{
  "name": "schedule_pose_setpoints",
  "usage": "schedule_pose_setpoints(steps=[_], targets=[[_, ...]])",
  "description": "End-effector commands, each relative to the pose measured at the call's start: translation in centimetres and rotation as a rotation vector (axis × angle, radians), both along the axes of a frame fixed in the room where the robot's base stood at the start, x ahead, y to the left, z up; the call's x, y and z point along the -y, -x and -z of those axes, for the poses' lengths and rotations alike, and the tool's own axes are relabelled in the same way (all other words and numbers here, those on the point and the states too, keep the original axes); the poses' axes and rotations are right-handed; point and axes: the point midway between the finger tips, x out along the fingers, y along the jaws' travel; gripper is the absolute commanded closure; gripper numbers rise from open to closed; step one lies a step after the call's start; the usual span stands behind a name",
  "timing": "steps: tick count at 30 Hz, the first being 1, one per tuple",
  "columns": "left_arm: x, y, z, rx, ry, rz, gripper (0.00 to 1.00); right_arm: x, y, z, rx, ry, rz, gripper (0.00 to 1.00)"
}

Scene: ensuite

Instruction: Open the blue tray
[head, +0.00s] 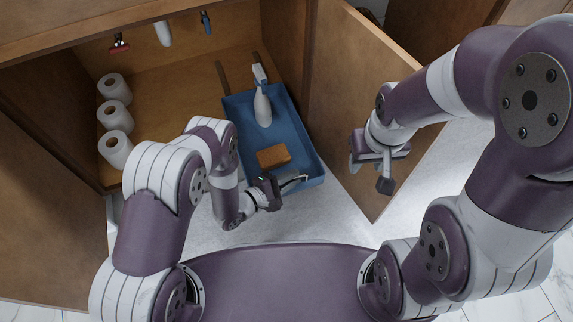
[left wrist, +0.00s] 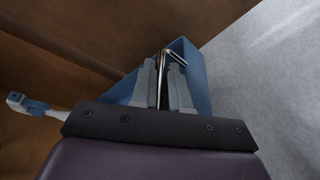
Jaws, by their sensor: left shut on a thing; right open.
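The blue tray (head: 297,139) extends out of the open wooden cabinet over the pale floor. It holds a white spray bottle (head: 262,108) with a blue head and an orange-brown block (head: 273,156). A thin metal handle (head: 294,181) is on its front side. My left gripper (head: 281,187) is at the tray's front and shut on the handle. The left wrist view shows the handle (left wrist: 162,65) between the fingers, with the blue tray (left wrist: 196,72) behind. My right gripper (head: 371,170) is open and empty, right of the tray, near the right cabinet door.
Both cabinet doors stand open, the right door (head: 350,100) beside my right gripper and the left door (head: 45,210) at the left. Several white paper rolls (head: 115,116) stand inside at the left. Small items, including a blue one (head: 206,22), hang at the back.

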Motion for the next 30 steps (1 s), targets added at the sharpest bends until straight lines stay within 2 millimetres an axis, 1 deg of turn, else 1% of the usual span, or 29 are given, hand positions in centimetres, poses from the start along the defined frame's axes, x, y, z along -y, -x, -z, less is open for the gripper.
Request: schedule_pose_setpoints(steps=[1, 3, 10, 15, 26, 27, 28, 29, 30], targets=[[0.1, 0.6, -0.1, -0.005, -0.001, 0.001, 1.0, 0.0, 0.0, -0.4, 0.0, 0.0, 0.0, 0.57], [0.3, 1.3, -0.1, -0.005, -0.001, 0.001, 1.0, 0.0, 0.0, -0.6, 0.0, 0.0, 0.0, 0.57], [0.7, 2.7, 0.0, -0.004, -0.001, 0.0, 1.0, 0.0, 0.0, -1.0, 0.0, 0.0, 0.0, 0.57], [0.8, 3.2, 0.1, -0.004, -0.002, -0.001, 1.0, 0.0, 0.0, -1.1, 0.0, 0.0, 0.0, 0.57], [0.8, 3.2, 0.1, -0.004, -0.001, -0.001, 1.0, 0.0, 0.0, -1.1, 0.0, 0.0, 0.0, 0.57], [0.8, 3.2, 0.1, -0.004, -0.001, -0.001, 0.82, 0.0, 0.0, -1.1, 0.0, 0.0, 0.0, 0.57], [0.8, 3.2, 0.1, -0.004, -0.001, -0.001, 0.72, 0.0, 0.0, -1.1, 0.0, 0.0, 0.0, 0.57], [0.8, 3.2, 0.1, -0.003, -0.001, -0.001, 0.64, 0.0, 0.0, -1.1, 0.0, 0.0, 0.0, 0.57], [0.9, 3.2, 0.1, -0.003, -0.001, -0.001, 0.64, 0.0, 0.0, -1.1, 0.0, 0.0, 0.0, 0.57]])
